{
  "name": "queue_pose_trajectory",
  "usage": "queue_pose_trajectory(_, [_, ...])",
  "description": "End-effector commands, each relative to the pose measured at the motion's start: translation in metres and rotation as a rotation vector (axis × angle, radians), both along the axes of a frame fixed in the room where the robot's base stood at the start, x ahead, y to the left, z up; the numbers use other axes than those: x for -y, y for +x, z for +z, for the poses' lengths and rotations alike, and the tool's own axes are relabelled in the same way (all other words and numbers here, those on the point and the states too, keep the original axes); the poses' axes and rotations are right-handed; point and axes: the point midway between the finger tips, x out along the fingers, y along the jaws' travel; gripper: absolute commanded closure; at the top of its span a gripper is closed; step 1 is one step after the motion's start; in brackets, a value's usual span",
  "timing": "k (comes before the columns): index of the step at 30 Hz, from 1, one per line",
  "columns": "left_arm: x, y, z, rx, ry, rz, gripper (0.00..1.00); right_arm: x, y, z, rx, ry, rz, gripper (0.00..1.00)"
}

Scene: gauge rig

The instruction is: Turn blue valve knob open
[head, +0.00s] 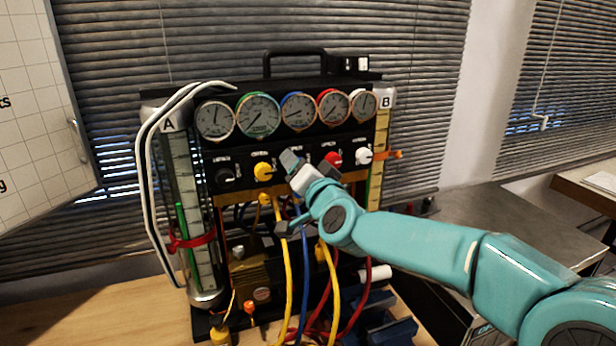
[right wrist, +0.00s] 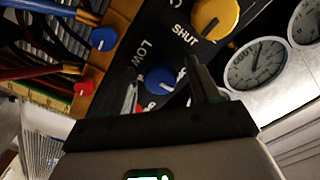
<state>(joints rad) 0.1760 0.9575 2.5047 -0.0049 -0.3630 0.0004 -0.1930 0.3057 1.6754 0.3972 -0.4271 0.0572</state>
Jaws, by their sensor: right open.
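The blue valve knob (right wrist: 160,80) shows in the right wrist view, on the black panel between my two fingers. A small white mark shows on its face. My right gripper (right wrist: 162,70) is open, with one finger on each side of the knob; I cannot tell whether either finger touches it. In the head view my right gripper (head: 286,193) is in front of the middle of the panel and hides the blue knob. My left gripper is not in view.
A yellow knob (head: 264,171) is left of my gripper; red (head: 332,159) and white (head: 363,156) knobs are right. Several gauges (head: 298,111) sit above. Yellow hoses (head: 283,280), blue and red hoses hang below.

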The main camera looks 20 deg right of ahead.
Motion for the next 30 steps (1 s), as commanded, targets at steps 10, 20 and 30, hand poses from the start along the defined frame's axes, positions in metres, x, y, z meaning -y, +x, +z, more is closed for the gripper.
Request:
queue_pose_trajectory(10, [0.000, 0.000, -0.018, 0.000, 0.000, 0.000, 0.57, 0.002, -0.074, -0.001, 0.003, 0.000, 0.002, 0.39])
queue_pose_trajectory(20, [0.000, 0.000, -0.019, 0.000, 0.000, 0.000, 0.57, 0.005, -0.146, 0.001, 0.001, 0.000, 0.001, 0.39])
queue_pose_trajectory(30, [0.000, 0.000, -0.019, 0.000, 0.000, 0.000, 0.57, 0.005, -0.161, 0.000, -0.001, 0.000, 0.001, 0.39])
